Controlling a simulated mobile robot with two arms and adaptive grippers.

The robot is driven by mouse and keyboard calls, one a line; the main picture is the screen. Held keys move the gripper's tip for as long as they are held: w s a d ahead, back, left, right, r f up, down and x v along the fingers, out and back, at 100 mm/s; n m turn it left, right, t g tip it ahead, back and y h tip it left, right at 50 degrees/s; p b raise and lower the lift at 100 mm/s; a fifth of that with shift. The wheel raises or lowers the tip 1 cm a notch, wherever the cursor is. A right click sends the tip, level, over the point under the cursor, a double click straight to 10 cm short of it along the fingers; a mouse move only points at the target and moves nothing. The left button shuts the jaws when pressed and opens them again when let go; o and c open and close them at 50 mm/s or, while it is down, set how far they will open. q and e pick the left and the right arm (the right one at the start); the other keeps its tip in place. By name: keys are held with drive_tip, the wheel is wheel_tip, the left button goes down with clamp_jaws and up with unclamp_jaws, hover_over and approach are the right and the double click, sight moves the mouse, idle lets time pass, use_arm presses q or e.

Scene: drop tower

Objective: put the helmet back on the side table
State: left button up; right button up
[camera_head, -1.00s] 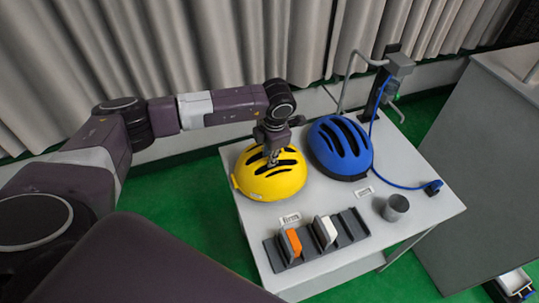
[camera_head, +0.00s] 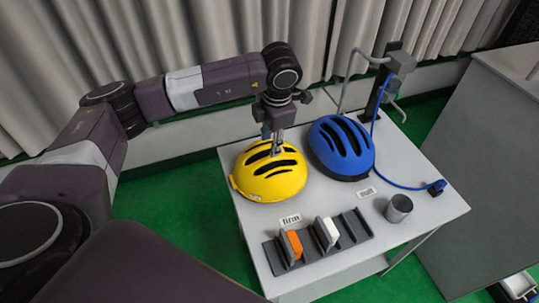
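A yellow helmet (camera_head: 268,181) with dark vents sits on the left part of the white side table (camera_head: 403,167). A blue helmet (camera_head: 341,147) sits beside it to the right. My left gripper (camera_head: 276,147) points down over the top of the yellow helmet. Its fingertips overlap the helmet's upper vents in the picture, and I cannot tell whether they touch it. The fingers are seen small and nearly edge-on, so their opening is unclear. My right gripper is out of view.
At the table's front stands a dark rack (camera_head: 354,228) with an orange block (camera_head: 294,244) and a white block (camera_head: 327,232). A grey cup (camera_head: 398,208) and a blue cable (camera_head: 401,185) are to the right. A grey cabinet (camera_head: 480,170) stands farther right.

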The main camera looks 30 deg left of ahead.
use_arm(q)
drive_tip(key=r, duration=0.3)
drive_tip(key=r+b, duration=0.1)
drive_tip(key=shift+s+d+r, duration=0.2)
drive_tip(key=shift+s+d, duration=0.1)
drive_tip(key=shift+d, duration=0.05)
